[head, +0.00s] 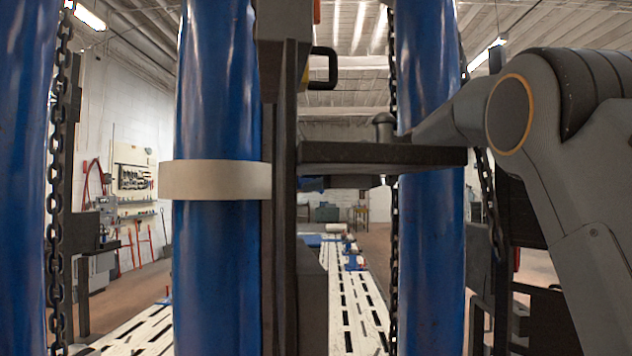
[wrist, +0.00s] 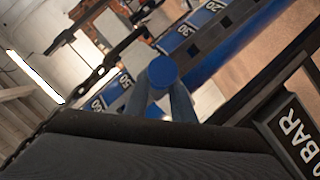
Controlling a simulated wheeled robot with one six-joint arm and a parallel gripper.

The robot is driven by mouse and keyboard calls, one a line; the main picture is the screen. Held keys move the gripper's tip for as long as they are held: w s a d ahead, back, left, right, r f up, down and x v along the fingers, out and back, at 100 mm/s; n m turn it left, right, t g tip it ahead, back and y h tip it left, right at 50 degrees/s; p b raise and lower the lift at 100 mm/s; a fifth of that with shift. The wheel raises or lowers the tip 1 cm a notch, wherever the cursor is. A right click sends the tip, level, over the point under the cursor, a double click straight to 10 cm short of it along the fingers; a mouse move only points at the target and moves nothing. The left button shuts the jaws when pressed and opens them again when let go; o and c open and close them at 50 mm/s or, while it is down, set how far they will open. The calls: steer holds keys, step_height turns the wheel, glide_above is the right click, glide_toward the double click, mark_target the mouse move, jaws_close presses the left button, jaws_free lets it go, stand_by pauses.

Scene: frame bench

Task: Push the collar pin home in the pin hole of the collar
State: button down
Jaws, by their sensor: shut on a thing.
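In the wrist view my gripper (wrist: 161,98) has its two grey-blue fingers closed around a piece with a round blue end, which I take to be the collar pin (wrist: 162,71). In the head view my gripper's fingers cannot be made out; my arm comes in from the right and ends near a dark plate. A pale band, likely the collar (head: 215,180), wraps around a thick blue post (head: 215,90) left of centre, apart from the arm. The pin hole does not show in either view, so how the pin sits relative to it cannot be told.
The dark horizontal plate (head: 385,155) sits between the dark upright (head: 285,220) and a second blue post (head: 430,250). Chains (head: 54,220) hang beside the posts. A slotted pale bench (head: 355,305) runs away behind. A blue beam with number labels (wrist: 235,40) crosses the wrist view.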

steer(key=shift+f, duration=0.15)
stand_by(0.4)
steer(key=c, duration=1.4)
jaws_free()
steer(key=shift+a, duration=0.15)
steer(key=shift+c, duration=0.2)
steer(key=b+v, duration=0.3)
steer(key=v, duration=0.5)
steer(key=s+d+f+m+h, duration=0.15)
steer(key=f+m, duration=0.35)
steer(key=f, duration=0.5)
steer(key=s+d+f+m+h, duration=0.1)
steer(key=f+m+h, duration=0.25)
steer(key=f, duration=0.55)
steer(key=s+d+f+m+h, duration=0.1)
steer(key=f+m+h, duration=0.1)
steer(key=f+m, duration=0.6)
steer(key=s+d+f+m+h, duration=0.3)
steer(key=s+d+f+m, duration=0.1)
steer(key=s+f, duration=0.9)
steer(key=s+d+f+m+g+h, duration=0.1)
steer(key=s+d+f+m+h, duration=0.3)
steer(key=s+f, duration=1)
step_height(320, 180, down, 2)
steer(key=shift+d+f, duration=0.1)
steer(key=shift+d, duration=0.75)
